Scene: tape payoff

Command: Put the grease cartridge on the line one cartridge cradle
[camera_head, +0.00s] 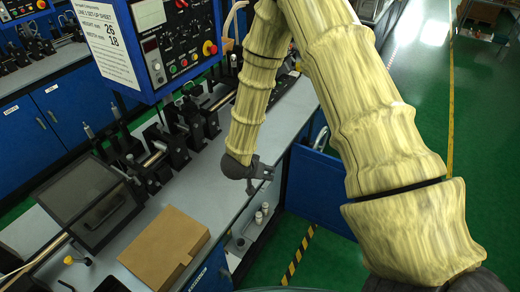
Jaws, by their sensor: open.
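My gripper (262,179) is open and appears empty, above the front edge of the grey bench (218,165). I cannot single out the line one cartridge cradle. Black fixtures (172,146) stand in a row on the bench behind my gripper, partly hidden by my arm.
A blue control panel (172,40) with a line one set-up sheet (100,38) overhangs the bench. A cardboard box (165,246) and a dark-lidded tray (90,200) stand at the near left. A blue door (316,190) stands right of the bench. Green floor (420,70) is open at right.

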